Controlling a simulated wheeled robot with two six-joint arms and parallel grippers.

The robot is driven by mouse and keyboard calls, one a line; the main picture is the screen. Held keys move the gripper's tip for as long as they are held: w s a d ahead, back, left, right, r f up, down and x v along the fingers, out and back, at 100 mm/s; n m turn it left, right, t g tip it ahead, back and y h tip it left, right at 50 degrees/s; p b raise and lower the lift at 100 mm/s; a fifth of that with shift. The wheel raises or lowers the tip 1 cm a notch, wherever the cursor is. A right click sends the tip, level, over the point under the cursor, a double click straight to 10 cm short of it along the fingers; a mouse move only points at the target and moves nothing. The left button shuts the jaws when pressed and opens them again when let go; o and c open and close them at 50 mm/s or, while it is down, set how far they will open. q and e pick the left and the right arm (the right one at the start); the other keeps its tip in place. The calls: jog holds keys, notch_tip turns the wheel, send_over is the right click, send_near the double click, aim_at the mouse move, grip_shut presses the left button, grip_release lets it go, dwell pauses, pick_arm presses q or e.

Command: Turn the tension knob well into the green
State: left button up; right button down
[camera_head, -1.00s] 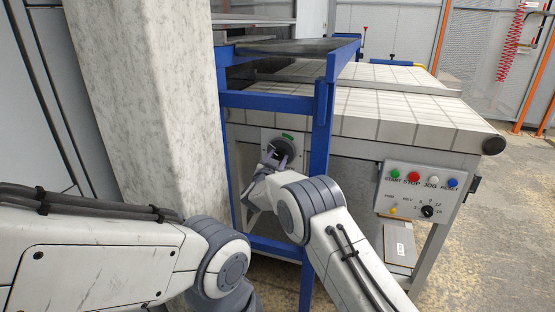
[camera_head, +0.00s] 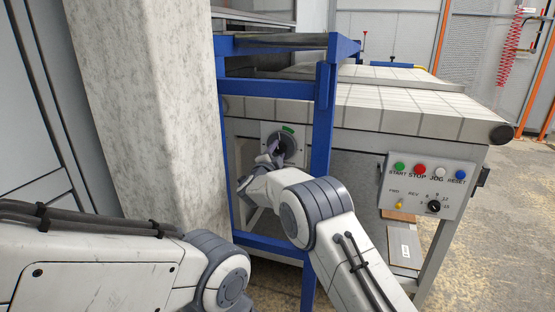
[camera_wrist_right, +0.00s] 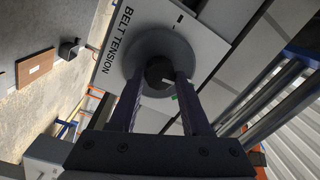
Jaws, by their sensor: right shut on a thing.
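The tension knob (camera_wrist_right: 158,72) is dark and round. It sits on a grey disc (camera_wrist_right: 180,48) on a light plate marked BELT TENSION (camera_wrist_right: 118,38) in the right wrist view. In the head view the disc (camera_head: 292,148) shows on the conveyor's side, with a green mark (camera_head: 287,129) above it. In the wrist view a green patch (camera_wrist_right: 175,97) shows beside the right finger. My right gripper (camera_head: 275,151) is shut on the knob, with one finger on each side (camera_wrist_right: 160,82). The knob's exact pointer position is unclear. My left gripper is out of view.
A blue frame post (camera_head: 322,135) stands just right of the knob. A pale column (camera_head: 155,115) stands on the left. A control panel (camera_head: 425,186) with coloured buttons hangs at the right of the conveyor (camera_head: 400,108).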

jog(key=m+b, duration=0.2)
jog(key=shift+f+m, duration=0.25)
jog(key=shift+m, duration=0.15)
jog(key=shift+r+m+b, duration=0.1)
jog(key=shift+m+b, duration=0.7)
jog(key=shift+m, duration=0.5)
jog(key=shift+c, duration=1.8)
grip_release()
jog(key=shift+r, duration=0.1)
jog(key=p+v, duration=0.1)
jog(key=v, duration=0.6)
jog(key=shift+s, duration=0.25)
